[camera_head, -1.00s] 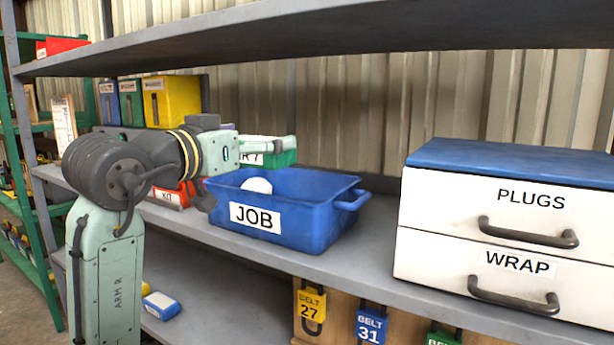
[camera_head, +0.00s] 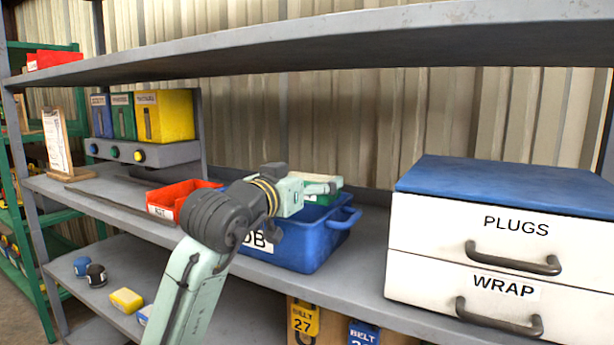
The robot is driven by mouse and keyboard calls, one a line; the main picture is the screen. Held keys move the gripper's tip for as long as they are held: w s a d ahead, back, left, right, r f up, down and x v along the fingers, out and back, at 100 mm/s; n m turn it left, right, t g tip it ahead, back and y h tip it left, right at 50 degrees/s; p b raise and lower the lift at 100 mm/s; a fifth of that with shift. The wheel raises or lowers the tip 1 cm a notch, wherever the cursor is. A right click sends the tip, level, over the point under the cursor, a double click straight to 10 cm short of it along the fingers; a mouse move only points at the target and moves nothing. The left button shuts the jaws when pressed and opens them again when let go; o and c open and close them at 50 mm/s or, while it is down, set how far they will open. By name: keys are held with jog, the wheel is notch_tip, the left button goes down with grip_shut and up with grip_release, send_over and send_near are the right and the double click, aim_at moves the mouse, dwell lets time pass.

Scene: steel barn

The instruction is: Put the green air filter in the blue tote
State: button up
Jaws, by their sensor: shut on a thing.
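The blue tote (camera_head: 296,250), its label partly hidden by my arm, stands on the middle shelf. I cannot tell whether the filter touches the tote.
A red bin (camera_head: 180,196) stands left of the tote, and a white drawer unit (camera_head: 480,250) with a blue top stands to the right. Yellow, green and blue boxes (camera_head: 165,115) stand behind. An upper shelf (camera_head: 330,40) runs overhead. Small items lie on the lower shelf.

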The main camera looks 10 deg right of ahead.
jog(key=shift+f+b, duration=0.35)
jog(key=shift+f, duration=0.15)
jog(key=o, duration=0.8)
